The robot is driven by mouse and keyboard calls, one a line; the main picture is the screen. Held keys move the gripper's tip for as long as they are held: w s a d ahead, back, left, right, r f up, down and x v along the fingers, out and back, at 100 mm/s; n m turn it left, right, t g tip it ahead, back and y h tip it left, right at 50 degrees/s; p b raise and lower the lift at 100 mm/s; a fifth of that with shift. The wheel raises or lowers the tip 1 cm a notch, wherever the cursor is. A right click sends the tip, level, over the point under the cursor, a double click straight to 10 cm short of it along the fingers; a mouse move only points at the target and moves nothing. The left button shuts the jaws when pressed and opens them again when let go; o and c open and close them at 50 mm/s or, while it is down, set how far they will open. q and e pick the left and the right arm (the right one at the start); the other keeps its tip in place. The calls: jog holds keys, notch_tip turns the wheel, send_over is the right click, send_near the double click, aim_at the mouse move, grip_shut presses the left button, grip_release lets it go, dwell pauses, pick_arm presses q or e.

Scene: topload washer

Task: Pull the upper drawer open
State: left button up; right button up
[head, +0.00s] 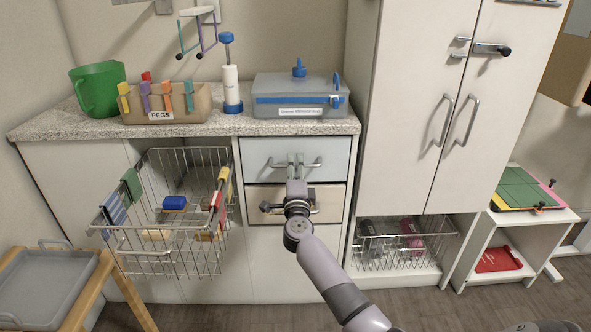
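The upper drawer (256,150) has a pale blue front and sits flush in the white cabinet under the counter. Its horizontal metal bar handle (314,163) runs across the middle of the front. My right gripper (295,160) is at the middle of this handle, its two fingers close together and pointing at the drawer. The fingers overlap the bar and hide its middle part. I cannot tell whether they are closed around it. My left gripper is not in view.
Below is a beige lower drawer (335,204), partly behind my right gripper. A wire basket (180,262) sticks out at left. A tall white cabinet (410,110) stands at right.

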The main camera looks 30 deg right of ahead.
jog(key=shift+w+d, duration=0.1)
jog(key=shift+w, duration=0.05)
grip_shut()
dwell(0.4)
dwell(0.5)
